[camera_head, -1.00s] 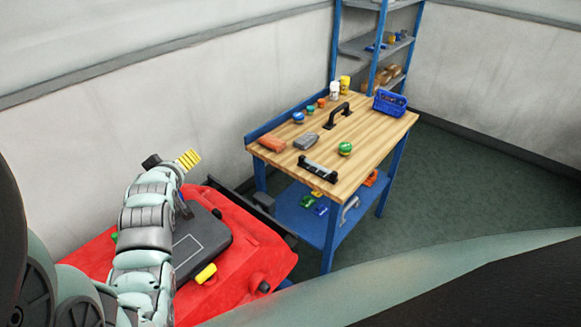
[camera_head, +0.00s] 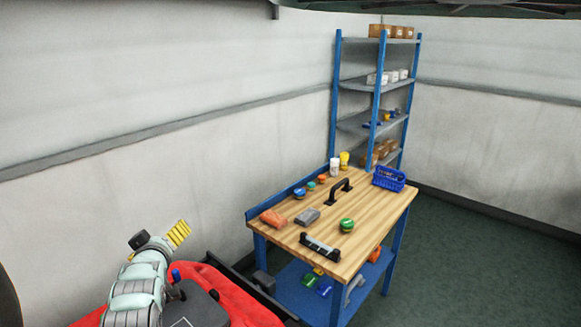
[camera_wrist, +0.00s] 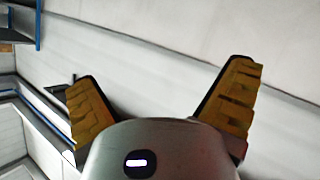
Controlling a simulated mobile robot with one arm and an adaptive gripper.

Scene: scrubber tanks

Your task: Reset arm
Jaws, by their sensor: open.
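My gripper (camera_head: 178,234) is at the lower left in the head view, above the red machine and apart from the workbench. Its yellow fingers point up and to the right. In the wrist view the two yellow, ridged fingers (camera_wrist: 165,95) stand wide apart with nothing between them. Behind them is a pale wall (camera_wrist: 160,50). My arm (camera_head: 135,290) runs up from the bottom of the head view, folded close to my body. Its lower part is cut off by the frame edge.
A wooden workbench (camera_head: 375,219) holds a blue basket (camera_head: 389,179), a black handle (camera_head: 338,197), a green-topped tin (camera_head: 347,225) and other small items. A blue-framed shelf (camera_head: 376,85) stands behind. The red machine (camera_head: 235,300) is below my gripper. Green floor lies right of the bench.

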